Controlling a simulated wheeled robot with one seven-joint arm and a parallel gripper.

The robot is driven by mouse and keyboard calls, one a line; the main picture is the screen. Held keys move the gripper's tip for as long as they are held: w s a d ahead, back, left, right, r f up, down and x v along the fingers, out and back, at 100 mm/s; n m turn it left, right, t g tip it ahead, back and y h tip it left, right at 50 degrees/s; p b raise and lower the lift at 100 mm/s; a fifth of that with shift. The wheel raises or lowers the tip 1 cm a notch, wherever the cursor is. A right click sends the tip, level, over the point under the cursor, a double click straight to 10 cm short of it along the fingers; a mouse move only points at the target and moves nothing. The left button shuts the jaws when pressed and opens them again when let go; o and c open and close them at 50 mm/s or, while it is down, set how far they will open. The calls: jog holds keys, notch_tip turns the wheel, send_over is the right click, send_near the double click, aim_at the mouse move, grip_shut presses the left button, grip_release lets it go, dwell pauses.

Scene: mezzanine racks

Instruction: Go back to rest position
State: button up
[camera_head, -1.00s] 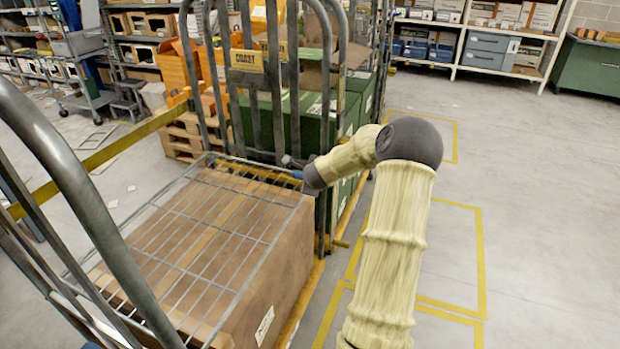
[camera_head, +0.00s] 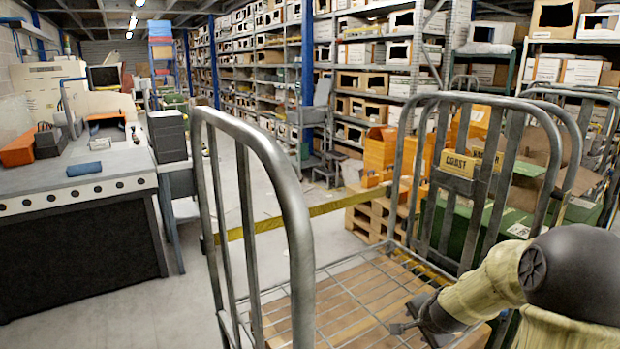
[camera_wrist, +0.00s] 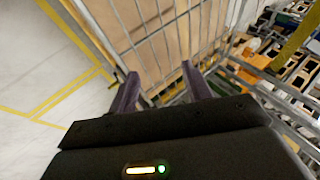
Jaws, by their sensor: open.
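My gripper (camera_head: 405,328) shows in the head view at the lower right, over the wire mesh shelf (camera_head: 335,300) of a grey roll cage. In the wrist view my gripper (camera_wrist: 158,76) has its two dark fingers apart, with nothing between the tips. Beyond the fingertips are the cage's wire mesh and a large brown carton (camera_wrist: 155,35). My arm, in a pale ribbed sleeve, comes in from the lower right corner of the head view. How far the fingers are from the mesh I cannot tell.
The roll cage's tubular end frame (camera_head: 270,170) rises in front. Another frame with a yellow "COAST" plate (camera_head: 457,163) stands behind, near green crates. A grey workbench (camera_head: 75,190) is at left. Full racks (camera_head: 370,80) line the back. Floor with yellow lines (camera_wrist: 40,85) is clear.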

jog(key=s+a+r+n+g, duration=0.1)
jog(key=s+a+n+g, duration=0.1)
jog(key=s+a+n, duration=0.35)
jog(key=s+a+n+g, duration=0.1)
jog(key=s+a+n, duration=0.15)
jog(key=s, duration=0.65)
jog(key=s+a+r+n+g, duration=0.1)
jog(key=s+a+n+g, duration=0.15)
jog(key=s+n, duration=0.35)
notch_tip(320, 180, up, 15)
jog(key=s+m+p, duration=0.1)
jog(key=p, duration=1.4)
jog(key=shift+a+f+t, duration=0.15)
jog(key=shift+a+t, duration=0.1)
jog(key=shift+t, duration=0.1)
